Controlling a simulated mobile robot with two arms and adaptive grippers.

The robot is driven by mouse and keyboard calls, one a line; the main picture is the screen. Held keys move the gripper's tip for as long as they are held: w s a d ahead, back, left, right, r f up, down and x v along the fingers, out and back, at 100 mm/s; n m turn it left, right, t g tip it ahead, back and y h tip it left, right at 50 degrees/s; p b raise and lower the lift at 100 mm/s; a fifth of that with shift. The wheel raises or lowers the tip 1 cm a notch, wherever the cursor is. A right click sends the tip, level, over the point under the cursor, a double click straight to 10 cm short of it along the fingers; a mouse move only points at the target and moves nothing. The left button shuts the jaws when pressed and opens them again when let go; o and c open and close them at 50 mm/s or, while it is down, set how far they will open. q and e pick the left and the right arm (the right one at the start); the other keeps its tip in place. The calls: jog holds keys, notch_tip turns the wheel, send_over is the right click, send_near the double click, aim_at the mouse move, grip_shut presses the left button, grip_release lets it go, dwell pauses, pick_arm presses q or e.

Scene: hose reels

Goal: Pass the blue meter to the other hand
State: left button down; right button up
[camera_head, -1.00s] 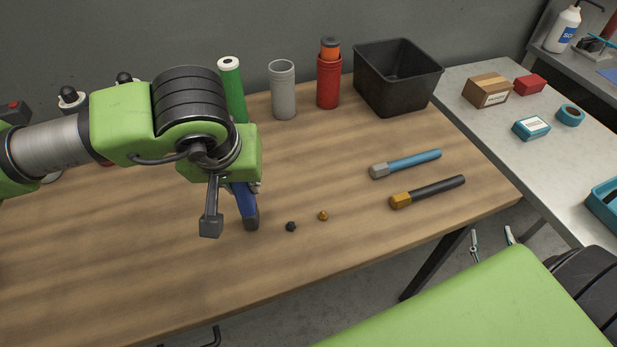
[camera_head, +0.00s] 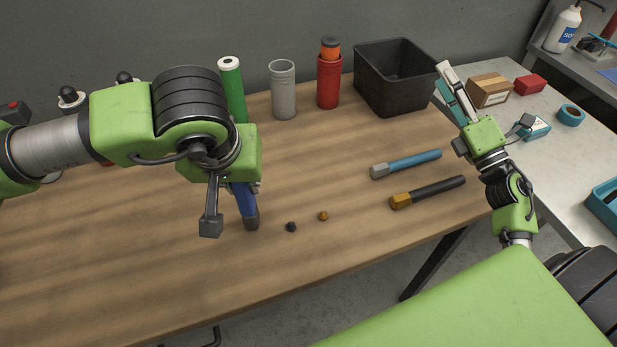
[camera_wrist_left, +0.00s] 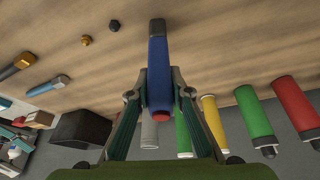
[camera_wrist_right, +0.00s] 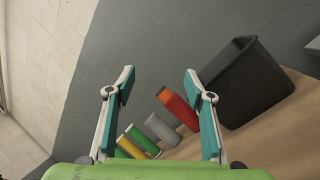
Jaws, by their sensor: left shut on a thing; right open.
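The blue meter (camera_head: 245,200) is a slim bar with a dark grey end and a red tip at its other end. My left gripper (camera_head: 246,186) is shut on it and holds it with the dark end pointing down, over the left-middle part of the table. The left wrist view shows the meter (camera_wrist_left: 158,70) between both fingers of the gripper (camera_wrist_left: 160,95). My right gripper (camera_head: 446,80) is open and empty, well to the right of the meter, near the black bin. Its spread fingers (camera_wrist_right: 159,75) show in the right wrist view, without the meter between them.
A black bin (camera_head: 370,95), red (camera_head: 327,90), grey (camera_head: 283,95) and green (camera_head: 232,90) cylinders line the table's back. Blue-handled (camera_head: 410,162) and black-handled (camera_head: 435,190) tools lie at right. Two small nuts (camera_head: 291,227) (camera_head: 323,216) lie in front. The middle table is clear.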

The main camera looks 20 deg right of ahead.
jog(key=a+n+g+y, duration=0.6)
jog(key=a+n+y, duration=0.8)
jog(key=a, duration=0.7)
jog(key=s+a+f+n+g+y, duration=0.2)
jog(key=s+a+f+n+g, duration=0.1)
jog(key=s+a+n+g, duration=0.25)
jog(key=s+a+f+n+g+y, duration=0.1)
jog(key=s+a+f+n+g, duration=0.2)
jog(key=a+n+g, duration=0.4)
jog(key=w+a+m+t, duration=0.1)
jog(key=w+a, duration=0.3)
jog(key=a, duration=0.8)
jog(key=shift+a+t, duration=0.25)
jog(key=shift+t, duration=0.2)
jog(key=c, duration=1.3)
pick_arm(q)
jog(key=c, duration=1.8)
grip_release()
jog(key=shift+o, duration=0.2)
